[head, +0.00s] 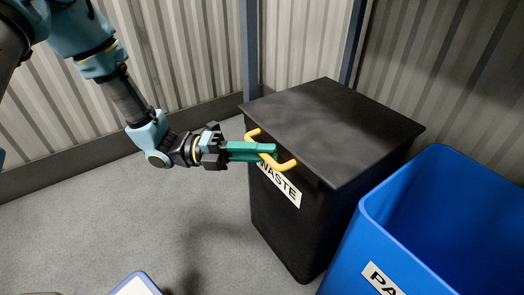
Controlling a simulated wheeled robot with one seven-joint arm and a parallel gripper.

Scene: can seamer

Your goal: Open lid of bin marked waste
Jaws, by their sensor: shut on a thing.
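The black bin (292,228) stands near the wall corner, with a white label (281,184) reading WASTE on its front. Its flat dark lid (335,125) lies level and closed on top. A yellow handle (286,165) sticks out from the lid's front edge. My gripper (268,151) reaches in from the left, its green fingers shut on the handle's bar. The fingers cover the middle of the handle and part of the label.
A blue open bin (420,215) with a partly cut-off label beginning "PA" stands close at the right. Corrugated walls (195,55) rise behind. Grey floor (110,215) is clear at the left; a white-topped, blue-edged object (137,287) shows at the bottom edge.

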